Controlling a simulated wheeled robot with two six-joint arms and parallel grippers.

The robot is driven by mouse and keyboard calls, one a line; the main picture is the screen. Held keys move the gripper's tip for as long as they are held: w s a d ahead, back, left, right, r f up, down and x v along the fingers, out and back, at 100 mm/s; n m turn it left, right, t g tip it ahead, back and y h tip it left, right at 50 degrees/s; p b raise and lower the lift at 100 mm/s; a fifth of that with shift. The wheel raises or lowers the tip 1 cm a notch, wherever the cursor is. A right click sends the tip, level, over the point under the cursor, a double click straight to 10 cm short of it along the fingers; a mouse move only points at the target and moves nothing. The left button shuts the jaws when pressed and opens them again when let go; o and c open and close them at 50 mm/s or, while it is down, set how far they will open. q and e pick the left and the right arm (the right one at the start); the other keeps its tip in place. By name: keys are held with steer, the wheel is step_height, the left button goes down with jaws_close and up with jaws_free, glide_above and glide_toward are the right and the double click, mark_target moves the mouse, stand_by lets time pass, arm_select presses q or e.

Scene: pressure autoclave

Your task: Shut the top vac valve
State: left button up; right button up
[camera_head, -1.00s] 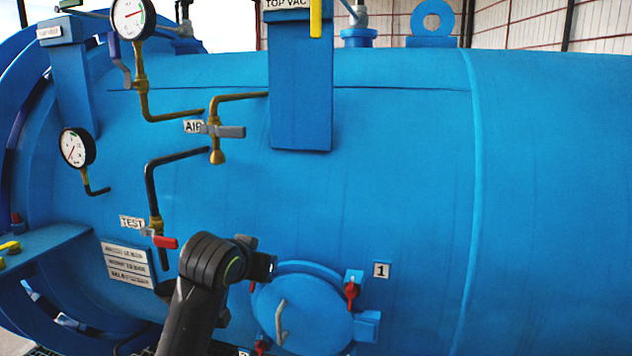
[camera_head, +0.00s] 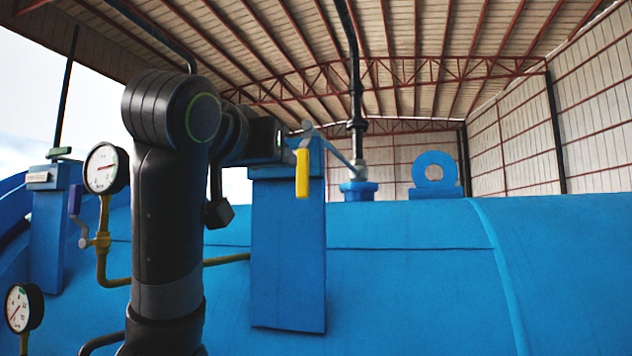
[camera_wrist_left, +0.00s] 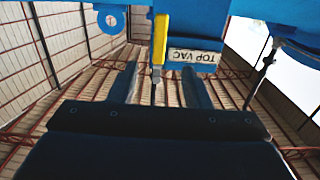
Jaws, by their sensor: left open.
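The top vac valve's yellow handle (camera_head: 302,172) hangs straight down at the right front edge of the blue post (camera_head: 288,260). In the left wrist view the handle (camera_wrist_left: 159,38) stands beside the upside-down TOP VAC label (camera_wrist_left: 194,57). My left gripper (camera_wrist_left: 160,88) is open and empty, its two fingers apart, with the handle's end in line with the gap. I cannot tell how far in depth the fingers are from the handle. In the head view my left wrist (camera_head: 265,138) is at the post's top, hiding the label and part of the valve. My right gripper is out of view.
The large blue autoclave vessel (camera_head: 420,250) fills the lower part. A blue lifting eye (camera_head: 435,190) and a flanged pipe (camera_head: 357,165) stand on top. A gauge (camera_head: 105,168) and yellow piping are left of my arm. Open air lies above the vessel.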

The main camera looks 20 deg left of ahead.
arm_select(q)
steer(key=p, duration=0.6)
glide_toward(302, 168)
steer(key=w, duration=0.3)
steer(key=w+p, duration=0.1)
steer(key=w, duration=0.2)
steer(key=shift+w+r+p, duration=0.1)
steer(key=shift+w+p, duration=0.05)
steer(key=shift+p, duration=0.2)
steer(key=w+p, duration=0.2)
steer(key=w, duration=0.1)
steer(key=shift+w+d, duration=0.1)
steer(key=shift+w, duration=0.7)
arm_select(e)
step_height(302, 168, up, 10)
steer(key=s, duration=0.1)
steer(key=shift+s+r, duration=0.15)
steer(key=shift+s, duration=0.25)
arm_select(q)
steer(key=shift+s, duration=0.1)
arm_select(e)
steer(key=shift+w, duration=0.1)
